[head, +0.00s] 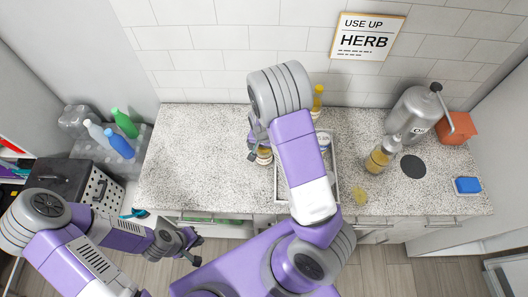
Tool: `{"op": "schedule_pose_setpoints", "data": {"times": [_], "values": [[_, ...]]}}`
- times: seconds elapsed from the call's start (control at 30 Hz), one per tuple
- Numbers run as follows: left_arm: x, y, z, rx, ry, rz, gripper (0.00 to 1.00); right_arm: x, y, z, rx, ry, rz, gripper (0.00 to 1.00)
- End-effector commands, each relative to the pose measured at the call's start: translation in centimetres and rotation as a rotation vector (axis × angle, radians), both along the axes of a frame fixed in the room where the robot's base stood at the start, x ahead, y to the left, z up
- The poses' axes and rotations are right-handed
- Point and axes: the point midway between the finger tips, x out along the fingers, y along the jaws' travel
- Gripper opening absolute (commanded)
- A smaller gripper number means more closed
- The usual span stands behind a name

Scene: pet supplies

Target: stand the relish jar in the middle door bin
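A small jar with amber contents and a pale lid (264,156) stands on the speckled counter, partly hidden by my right arm; I cannot read whether it is the relish jar. My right gripper (253,146) is right at this jar, mostly hidden behind its own wrist, so its grip cannot be made out. My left gripper (194,248) is low at the left, in front of the counter edge, with its fingers apart and empty. No door bin can be clearly made out; some shelving with coloured items (10,155) shows at the left edge.
An amber jar (380,158), steel dispenser (413,112) and blue sponge (467,185) stand right. Bottles (122,124) stand left. Counter left of centre is clear.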

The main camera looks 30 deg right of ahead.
Motion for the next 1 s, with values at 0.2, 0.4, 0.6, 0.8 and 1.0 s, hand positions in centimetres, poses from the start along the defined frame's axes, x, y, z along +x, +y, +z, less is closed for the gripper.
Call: {"op": "schedule_pose_setpoints", "data": {"times": [0.2,0.4,0.6,0.8,1.0], "values": [[0.0,0.0,0.0,0.0,0.0,0.0,0.0,0.0,0.0,0.0,0.0,0.0,0.0,0.57],[0.0,0.0,0.0,0.0,0.0,0.0,0.0,0.0,0.0,0.0,-0.001,-0.001,0.0,0.26],[0.0,0.0,0.0,0.0,0.0,0.0,0.0,0.1,0.0,0.1,-0.001,-0.002,0.0,0.1],[0.0,0.0,0.1,0.0,0.0,0.0,0.0,0.2,0.0,2.0,0.0,-0.006,0.0,0.1],[0.0,0.0,0.5,0.0,0.0,0.0,0.0,0.2,0.1,6.1,0.001,-0.008,0.002,0.1]]}}
